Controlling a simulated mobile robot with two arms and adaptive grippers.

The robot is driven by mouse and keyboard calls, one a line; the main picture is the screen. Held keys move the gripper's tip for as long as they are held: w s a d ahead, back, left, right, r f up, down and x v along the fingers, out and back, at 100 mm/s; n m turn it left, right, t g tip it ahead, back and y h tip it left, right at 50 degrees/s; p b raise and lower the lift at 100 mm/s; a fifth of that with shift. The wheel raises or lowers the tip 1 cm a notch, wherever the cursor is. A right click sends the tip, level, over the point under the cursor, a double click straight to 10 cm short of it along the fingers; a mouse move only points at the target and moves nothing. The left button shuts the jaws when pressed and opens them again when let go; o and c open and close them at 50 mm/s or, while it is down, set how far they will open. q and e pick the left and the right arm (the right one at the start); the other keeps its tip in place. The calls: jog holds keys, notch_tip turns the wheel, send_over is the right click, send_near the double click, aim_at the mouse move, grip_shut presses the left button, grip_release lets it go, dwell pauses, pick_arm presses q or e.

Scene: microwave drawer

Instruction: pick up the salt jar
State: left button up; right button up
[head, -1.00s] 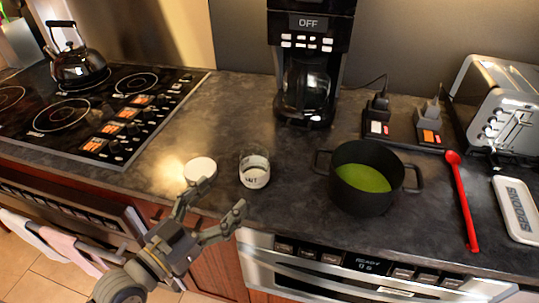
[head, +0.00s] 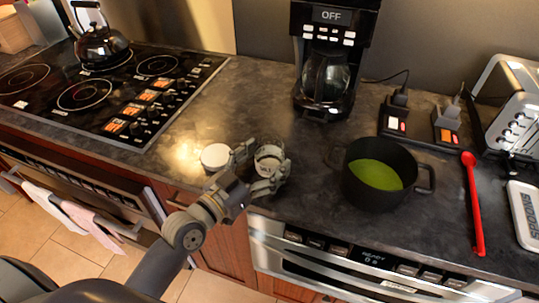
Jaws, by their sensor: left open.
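I cannot tell whether the fingers touch the glass. The gripper hides the jar's lower part. A round white lid (head: 215,156) lies on the counter just left of the jar, close to the left finger. My right gripper is not in view.
A black pot (head: 374,178) with green liquid stands to the right of the jar. A coffee maker (head: 328,75) is behind, and a stove (head: 90,95) with a kettle (head: 100,45) is at left. A red spoon (head: 473,200) and a toaster (head: 510,120) are at right.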

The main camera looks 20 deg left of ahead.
pick_arm(q)
jog(key=shift+x, duration=0.75)
jog(key=c, duration=1.2)
